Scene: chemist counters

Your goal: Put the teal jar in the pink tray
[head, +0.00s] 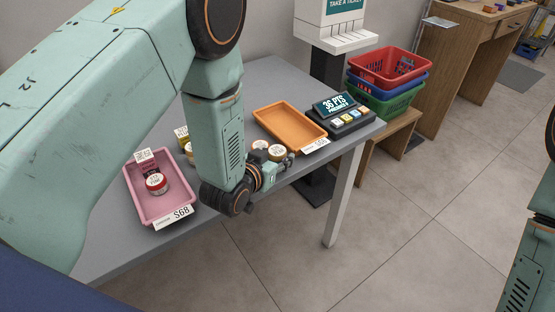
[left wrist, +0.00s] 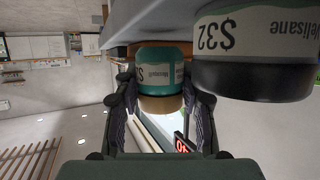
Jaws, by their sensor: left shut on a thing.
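The teal jar (left wrist: 160,68) has a pale label and a tan lid, and it sits between the fingers of my left gripper (left wrist: 158,105) in the left wrist view, where things appear upside down. My left gripper (head: 271,163) is shut on it. In the head view the gripper is at the front edge of the counter, by two round-lidded jars (head: 278,152); which is the teal one is hard to tell. The pink tray (head: 138,196) lies left of my left arm with a red-and-white jar (head: 156,184) in it. My right gripper is out of view.
A larger jar (left wrist: 255,45) with a dark lid and a $32 label is close beside the held jar. An orange tray (head: 268,114) and a points display (head: 338,108) stand further right on the grey counter (head: 270,72). My left arm hides part of the counter.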

